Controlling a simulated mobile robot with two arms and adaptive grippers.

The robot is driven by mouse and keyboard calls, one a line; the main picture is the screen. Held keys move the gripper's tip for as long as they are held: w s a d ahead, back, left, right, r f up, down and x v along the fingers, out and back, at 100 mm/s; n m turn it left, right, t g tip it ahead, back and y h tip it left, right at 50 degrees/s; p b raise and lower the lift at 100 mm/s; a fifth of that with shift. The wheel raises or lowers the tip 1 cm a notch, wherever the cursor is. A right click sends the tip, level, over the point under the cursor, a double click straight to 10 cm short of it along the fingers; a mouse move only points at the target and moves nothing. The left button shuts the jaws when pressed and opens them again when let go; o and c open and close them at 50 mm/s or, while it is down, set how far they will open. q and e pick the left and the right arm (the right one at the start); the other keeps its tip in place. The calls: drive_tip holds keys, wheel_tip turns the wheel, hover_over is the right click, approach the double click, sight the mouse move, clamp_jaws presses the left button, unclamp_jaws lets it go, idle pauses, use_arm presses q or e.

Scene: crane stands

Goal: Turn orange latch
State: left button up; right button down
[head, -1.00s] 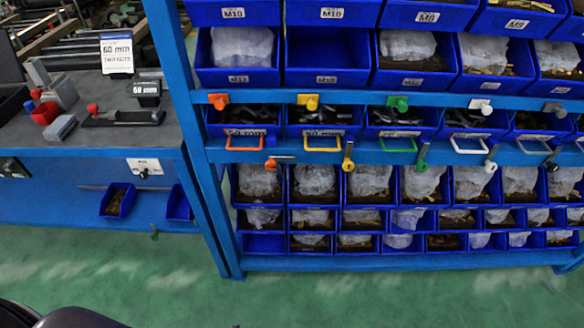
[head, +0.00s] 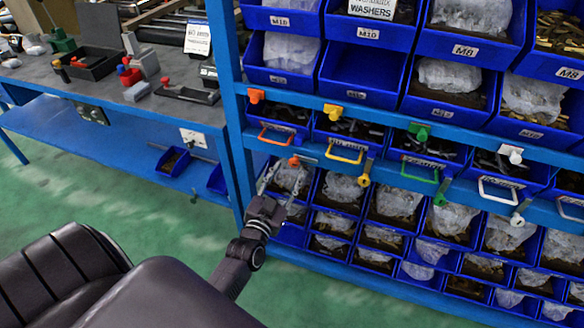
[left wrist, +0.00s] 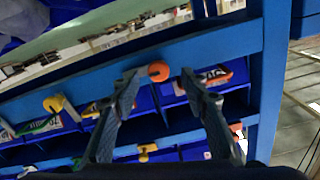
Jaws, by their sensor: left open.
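The orange latch (head: 294,160) sits on the blue shelf beam below the orange drawer handle (head: 275,136). In the left wrist view the orange latch (left wrist: 159,70) shows as a round orange end between and beyond my fingertips. My left gripper (head: 282,182) is in front of the rack, just below the latch, with its fingers pointing up at it. In the left wrist view its two fingers (left wrist: 160,76) are apart, one on each side of the latch. I cannot tell whether they touch it. My right gripper is not in view.
A yellow latch (head: 364,178) and a green latch (head: 441,190) hang on the same beam to the right. An orange knob (head: 256,95) is on the beam above. Blue bins (head: 400,235) fill the rack below. A workbench (head: 150,110) stands at left.

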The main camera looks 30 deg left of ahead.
sight(293, 165)
use_arm(q)
drive_tip(key=shift+x, duration=1.2)
drive_tip(key=shift+w, duration=0.5)
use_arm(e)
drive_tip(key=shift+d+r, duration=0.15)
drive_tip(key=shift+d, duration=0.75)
use_arm(q)
clamp_jaws()
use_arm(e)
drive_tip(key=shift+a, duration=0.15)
